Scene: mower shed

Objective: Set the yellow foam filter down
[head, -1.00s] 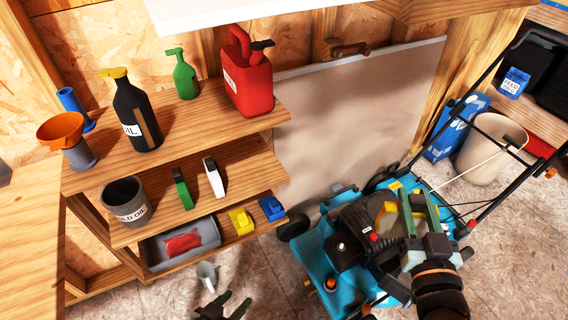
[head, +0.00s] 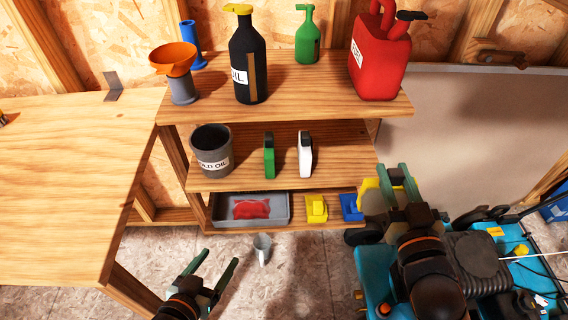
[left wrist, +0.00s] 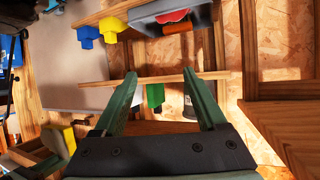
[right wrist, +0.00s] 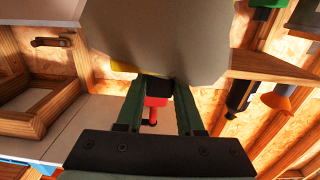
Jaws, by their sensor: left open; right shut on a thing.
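The yellow foam filter (head: 370,196) is held in my right gripper (head: 396,180), to the right of the lower shelves and above the mower's left edge. In the right wrist view a large grey face with a yellow edge (right wrist: 122,67) fills the space at the fingertips. The filter also shows at the lower left of the left wrist view (left wrist: 70,138). My fingers hide part of it in the head view. My left gripper (head: 218,262) is open and empty, low in front of the shelves.
The wooden shelf unit has a top shelf (head: 290,112) with bottles and a red can (head: 378,70). A grey tray (head: 282,209) with a red cloth, a yellow part (head: 316,208) and a blue part (head: 351,207) fill the bottom shelf.

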